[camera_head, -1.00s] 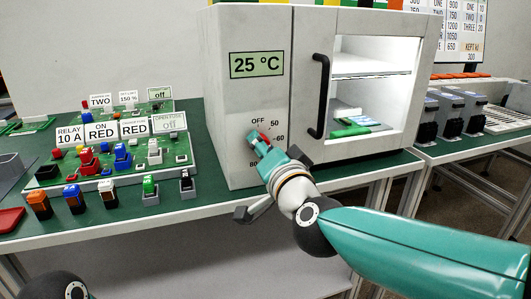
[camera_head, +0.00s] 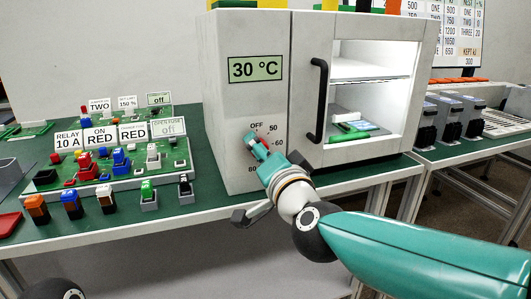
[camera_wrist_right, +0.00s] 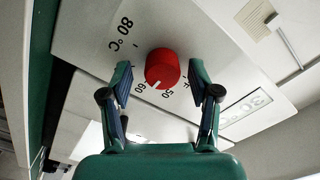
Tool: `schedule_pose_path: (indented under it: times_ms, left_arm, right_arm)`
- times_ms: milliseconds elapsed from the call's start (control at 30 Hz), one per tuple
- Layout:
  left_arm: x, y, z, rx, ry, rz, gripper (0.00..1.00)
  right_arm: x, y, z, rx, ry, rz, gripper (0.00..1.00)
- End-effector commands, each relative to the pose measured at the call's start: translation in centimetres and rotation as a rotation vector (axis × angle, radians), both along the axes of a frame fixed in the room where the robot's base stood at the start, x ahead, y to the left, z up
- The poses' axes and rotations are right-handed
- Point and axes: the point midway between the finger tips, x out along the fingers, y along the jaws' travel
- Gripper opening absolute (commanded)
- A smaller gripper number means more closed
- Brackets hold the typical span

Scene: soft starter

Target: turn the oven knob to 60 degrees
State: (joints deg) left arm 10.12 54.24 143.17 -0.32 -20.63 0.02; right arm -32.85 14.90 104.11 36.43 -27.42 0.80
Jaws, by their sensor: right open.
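The oven (camera_head: 228,120) is a white cabinet on the green bench, and its display (camera_head: 255,69) reads 30 °C. Its red knob (camera_wrist_right: 163,66) sits on the front panel among the marks OFF, 50, 60 and 80 °C. In the right wrist view the knob's white pointer lies between 50 and 60. My right gripper (camera_wrist_right: 158,82) is open, with one finger on each side of the knob and visible gaps. In the head view my right gripper (camera_head: 257,146) is at the knob and hides part of it. My left gripper is out of view.
A black door handle (camera_head: 319,100) stands out to the right of the knob. A lit compartment (camera_head: 368,100) with small parts is beyond it. Circuit boards with labels (camera_head: 102,136) and loose coloured switches (camera_head: 72,203) cover the bench on the left.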

Motion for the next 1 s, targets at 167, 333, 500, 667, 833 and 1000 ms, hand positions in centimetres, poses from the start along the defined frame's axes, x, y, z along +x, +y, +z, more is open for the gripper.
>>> schedule_pose_path:
  times_ms: [167, 333, 500, 667, 833, 1000]
  left_arm:
    - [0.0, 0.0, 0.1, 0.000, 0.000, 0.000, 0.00]
    - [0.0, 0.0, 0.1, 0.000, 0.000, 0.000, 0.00]
    - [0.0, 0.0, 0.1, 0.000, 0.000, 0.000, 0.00]
    - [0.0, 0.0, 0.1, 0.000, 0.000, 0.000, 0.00]
    - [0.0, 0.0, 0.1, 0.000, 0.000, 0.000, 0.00]
    - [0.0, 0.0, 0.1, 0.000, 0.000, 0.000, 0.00]
  right_arm:
    - [-0.3, 0.0, 0.1, 0.000, -0.001, 0.001, 0.61]
    - [-2.1, -0.6, 0.1, 0.000, -0.001, 0.002, 0.61]
    - [-5.3, -1.7, 0.1, 0.001, -0.002, 0.003, 0.61]
    - [-8.3, -2.7, 0.1, 0.002, -0.002, 0.002, 0.61]
    - [-10.5, -3.4, 0.0, 0.000, -0.001, 0.001, 0.61]
    - [-11.3, -3.7, -0.1, 0.000, 0.000, 0.000, 0.61]
